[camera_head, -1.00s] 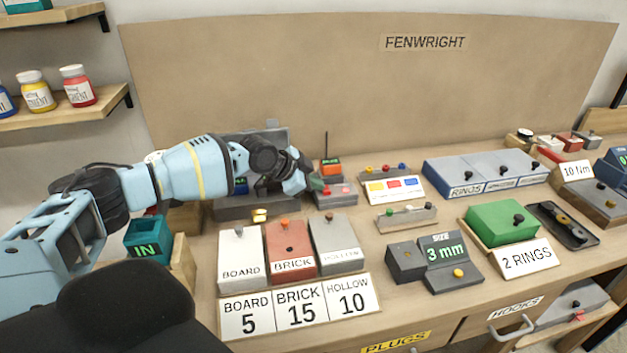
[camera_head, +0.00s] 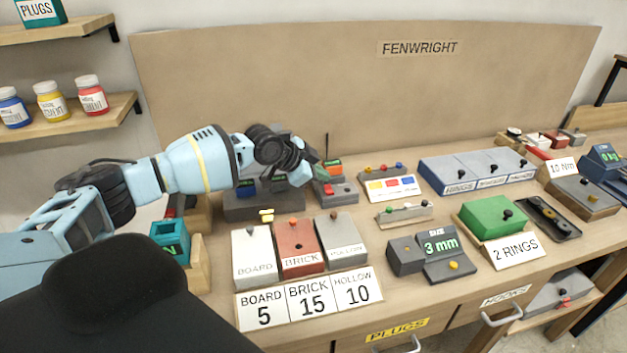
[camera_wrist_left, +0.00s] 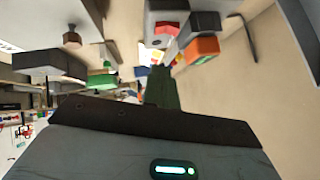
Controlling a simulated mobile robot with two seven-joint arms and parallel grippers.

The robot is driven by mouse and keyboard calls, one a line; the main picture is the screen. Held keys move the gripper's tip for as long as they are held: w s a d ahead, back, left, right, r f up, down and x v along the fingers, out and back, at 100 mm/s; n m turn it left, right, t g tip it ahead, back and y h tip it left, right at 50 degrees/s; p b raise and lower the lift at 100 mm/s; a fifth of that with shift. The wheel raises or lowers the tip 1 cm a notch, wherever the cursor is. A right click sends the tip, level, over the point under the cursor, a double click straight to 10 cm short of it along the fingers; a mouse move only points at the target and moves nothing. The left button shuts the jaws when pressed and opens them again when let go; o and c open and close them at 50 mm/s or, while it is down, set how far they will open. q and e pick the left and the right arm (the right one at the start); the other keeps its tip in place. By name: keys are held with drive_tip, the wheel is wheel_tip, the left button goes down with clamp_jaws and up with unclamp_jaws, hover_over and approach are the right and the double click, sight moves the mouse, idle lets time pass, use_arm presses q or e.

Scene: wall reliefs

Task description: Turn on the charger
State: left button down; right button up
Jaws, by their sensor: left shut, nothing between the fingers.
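A small grey unit (camera_head: 341,192) with a red button and an orange-fronted part (camera_head: 334,168) stands on the bench behind the labelled blocks; it looks like the charger, but no label is readable. A thin dark antenna rises behind it. My left gripper (camera_head: 319,172) is shut and empty, its green fingertips just left of the orange part and above the unit. Whether they touch it I cannot tell. In the left wrist view, the shut green fingers (camera_wrist_left: 162,88) point toward the orange part (camera_wrist_left: 202,49) and grey boxes. My right gripper is not in view.
A dark grey device (camera_head: 240,207) with small screens is partly hidden behind my left arm. BOARD, BRICK and HOLLOW blocks (camera_head: 300,262) stand in front. A panel with coloured buttons (camera_head: 390,184) is to the right. The tall back board (camera_head: 370,90) closes the rear.

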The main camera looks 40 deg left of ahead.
use_arm(q)
drive_tip(key=v, duration=0.8)
drive_tip(key=shift+s+f, duration=0.3)
drive_tip(key=shift+s, duration=0.25)
drive_tip(key=shift+a, duration=0.1)
